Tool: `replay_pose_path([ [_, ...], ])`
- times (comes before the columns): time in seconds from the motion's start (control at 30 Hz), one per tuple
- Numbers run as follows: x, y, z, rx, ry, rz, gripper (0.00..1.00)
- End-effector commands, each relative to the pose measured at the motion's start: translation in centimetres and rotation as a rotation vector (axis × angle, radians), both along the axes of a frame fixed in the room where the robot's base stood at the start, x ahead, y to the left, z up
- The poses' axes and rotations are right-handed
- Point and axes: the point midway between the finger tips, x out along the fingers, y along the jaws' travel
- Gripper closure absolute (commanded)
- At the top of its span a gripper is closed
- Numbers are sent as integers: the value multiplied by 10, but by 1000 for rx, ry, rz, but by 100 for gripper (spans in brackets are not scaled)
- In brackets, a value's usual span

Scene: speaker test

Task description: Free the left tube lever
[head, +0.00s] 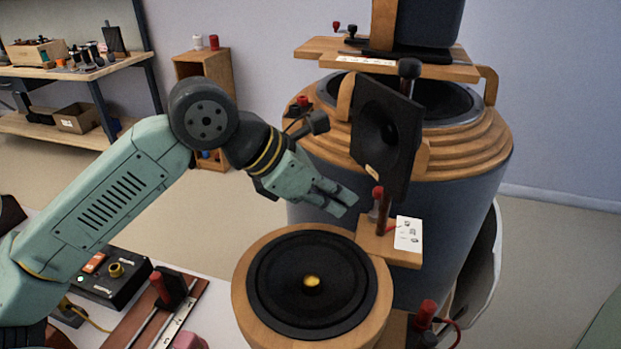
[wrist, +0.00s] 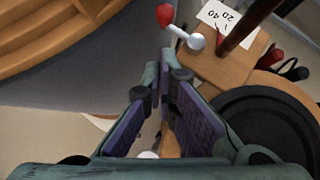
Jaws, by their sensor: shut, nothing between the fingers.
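A small lever with a red knob (head: 377,191) stands on a wooden bracket (head: 372,246) on the large speaker. In the wrist view the red knob (wrist: 165,15) tops a pale stem that ends in a silver ball (wrist: 196,42) on the bracket. I cannot tell for sure whether this is the left tube lever. My gripper (head: 345,203) is just left of the lever, apart from it as far as I can see. Its fingers (wrist: 168,62) are shut and empty, pointing toward the bracket.
A dark red post (wrist: 238,30) and a marked card (head: 408,233) are on the bracket. A black horn panel (head: 386,135) hangs above. A round speaker cone (head: 312,282) lies below my gripper. Another red-topped part (head: 425,313) is at lower right.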

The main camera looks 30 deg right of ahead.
Motion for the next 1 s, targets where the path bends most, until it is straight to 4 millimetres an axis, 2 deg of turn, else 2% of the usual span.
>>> replay_pose_path([
  [0.1, -4, -14, 3, 2, -1, -2, 100],
  [0.23, -6, -22, 2, 0, 0, 0, 100],
  [1.0, -5, -26, 1, 0, 1, -60, 100],
])
